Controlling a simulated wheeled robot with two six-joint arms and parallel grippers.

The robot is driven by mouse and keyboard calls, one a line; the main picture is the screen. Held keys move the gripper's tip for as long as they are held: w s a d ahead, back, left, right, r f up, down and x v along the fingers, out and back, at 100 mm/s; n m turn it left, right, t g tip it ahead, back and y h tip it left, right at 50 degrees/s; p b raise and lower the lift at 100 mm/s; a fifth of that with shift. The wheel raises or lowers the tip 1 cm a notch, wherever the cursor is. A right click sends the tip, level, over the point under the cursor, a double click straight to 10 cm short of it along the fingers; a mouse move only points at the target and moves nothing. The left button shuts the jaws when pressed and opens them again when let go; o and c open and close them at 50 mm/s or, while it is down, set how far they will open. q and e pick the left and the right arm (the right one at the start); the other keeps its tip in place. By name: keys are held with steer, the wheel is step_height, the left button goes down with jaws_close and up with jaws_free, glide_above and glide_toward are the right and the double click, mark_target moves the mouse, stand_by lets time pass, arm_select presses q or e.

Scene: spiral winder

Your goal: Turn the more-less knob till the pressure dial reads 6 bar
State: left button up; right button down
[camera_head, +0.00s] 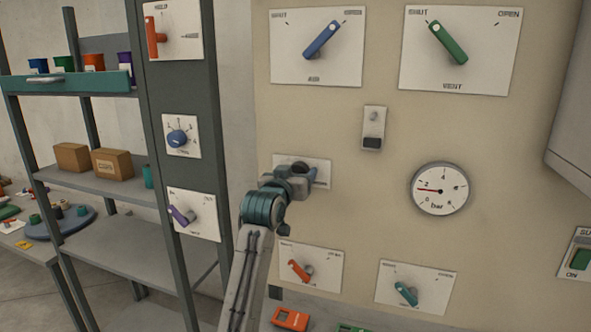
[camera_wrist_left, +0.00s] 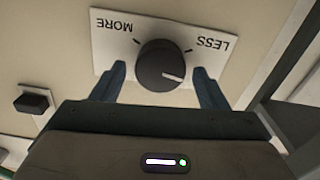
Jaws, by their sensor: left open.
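The more-less knob (camera_wrist_left: 163,65) is round and black on a white plate marked MORE and LESS. Its white pointer line points toward the lower right in the left wrist view. In the head view the knob's plate (camera_head: 320,172) is partly hidden behind my left gripper (camera_head: 298,172). My left gripper is open, with one blue finger on each side of the knob (camera_wrist_left: 160,72) and a visible gap at both sides. The pressure dial (camera_head: 440,188) is round and white, marked in bar. Its red needle points left, near 2. My right gripper is not in view.
A blue lever (camera_head: 322,40) and a green lever (camera_head: 447,42) sit above. An orange lever (camera_head: 301,270) and a teal lever (camera_head: 405,293) sit below. A small switch box (camera_head: 374,128) is right of the knob. Shelves with cartons (camera_head: 112,163) stand at left.

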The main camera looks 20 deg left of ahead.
arm_select(q)
steer(key=shift+c, duration=0.4)
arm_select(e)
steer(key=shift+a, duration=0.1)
arm_select(q)
steer(key=c, duration=0.9)
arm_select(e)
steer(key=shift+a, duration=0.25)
